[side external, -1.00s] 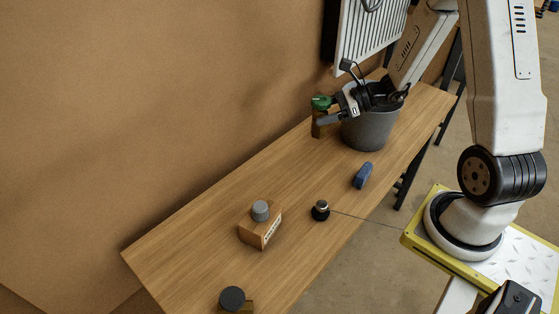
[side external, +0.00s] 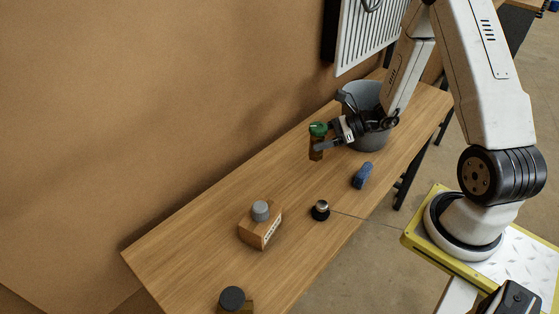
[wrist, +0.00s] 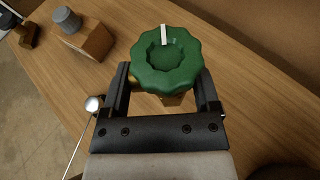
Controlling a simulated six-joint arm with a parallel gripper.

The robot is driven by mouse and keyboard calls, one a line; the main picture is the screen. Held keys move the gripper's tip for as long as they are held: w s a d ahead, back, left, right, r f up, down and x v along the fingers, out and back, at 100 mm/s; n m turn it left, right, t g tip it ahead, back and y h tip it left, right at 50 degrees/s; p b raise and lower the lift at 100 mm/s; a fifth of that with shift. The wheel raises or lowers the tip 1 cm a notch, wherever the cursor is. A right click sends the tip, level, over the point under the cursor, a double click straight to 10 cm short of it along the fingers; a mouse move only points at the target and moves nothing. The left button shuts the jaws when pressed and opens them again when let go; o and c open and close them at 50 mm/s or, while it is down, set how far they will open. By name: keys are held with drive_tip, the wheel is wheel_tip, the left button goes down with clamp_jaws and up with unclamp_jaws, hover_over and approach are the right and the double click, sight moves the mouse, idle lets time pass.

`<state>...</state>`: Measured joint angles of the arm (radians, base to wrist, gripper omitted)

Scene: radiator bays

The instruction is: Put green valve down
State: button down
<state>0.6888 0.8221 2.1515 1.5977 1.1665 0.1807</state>
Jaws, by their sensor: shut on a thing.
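The green valve (side external: 318,129) has a scalloped green knob over a brown wooden-looking block (side external: 316,151). My gripper (side external: 329,139) is shut on it from the right, near the far half of the bench. In the wrist view the knob (wrist: 168,60), with a white mark on its rim, sits between the two black fingers. A bit of brass shows below it, and the knob hides most of the lower part. I cannot tell whether the block's base touches the bench.
A grey bucket (side external: 368,138) stands right behind my gripper. A blue object (side external: 362,175), a black-and-silver knob (side external: 320,210), a grey knob on a labelled block (side external: 261,222) and a dark knob (side external: 232,298) are on the wooden bench (side external: 195,240). A white radiator (side external: 365,35) hangs behind.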

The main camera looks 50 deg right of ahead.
sight(321, 159)
drive_tip(key=shift+f, duration=1.9)
drive_tip(key=shift+f, duration=0.15)
drive_tip(key=shift+f, duration=1.65)
drive_tip(key=shift+f, duration=0.1)
unclamp_jaws()
drive_tip(key=shift+s+d+r, duration=0.3)
drive_tip(key=shift+s+d, duration=0.05)
drive_tip(key=v, duration=1.1)
